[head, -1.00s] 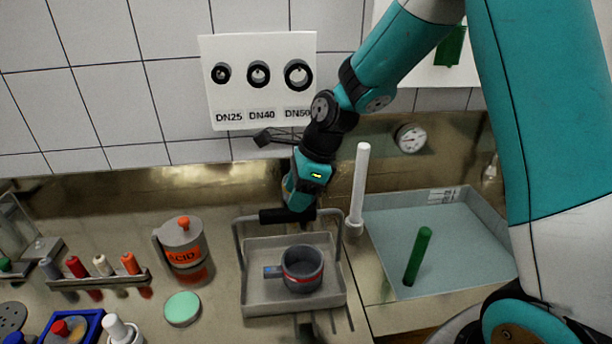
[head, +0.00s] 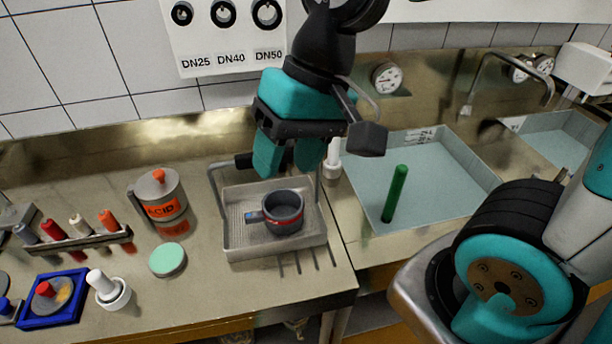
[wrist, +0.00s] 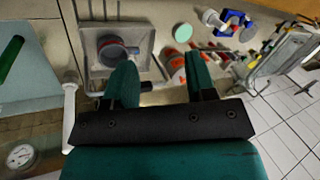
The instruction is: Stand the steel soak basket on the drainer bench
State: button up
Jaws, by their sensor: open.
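The steel soak basket (head: 278,250) is a grey mesh tray with a hoop handle and a dark grip (head: 245,160). It stands level on the steel bench, next to and partly over the drain grooves (head: 305,267). A grey cup (head: 283,213) with a red band sits in it. My gripper (head: 288,165) is open and empty, above the back of the basket near the handle; its teal fingers hide part of the handle. In the wrist view the basket (wrist: 92,72) lies ahead of the open fingers (wrist: 160,72), the dark grip just beyond them, not between them.
A basin (head: 430,180) with a green rod (head: 395,194) and a white standpipe (head: 333,160) lie right. An ACID can (head: 160,197), a mint disc (head: 168,259), a rack of coloured pegs (head: 75,240) and a blue tray (head: 52,322) stand left. A wall tap (head: 515,60) is at far right.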

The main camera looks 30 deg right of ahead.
jog(key=s+n, duration=0.2)
jog(key=n, duration=0.1)
jog(key=s+n, duration=0.3)
jog(key=shift+a, duration=0.2)
jog(key=shift+f, duration=0.1)
notch_tip(320, 180, down, 4)
jog(key=b, duration=0.4)
jog(key=shift+f, duration=0.15)
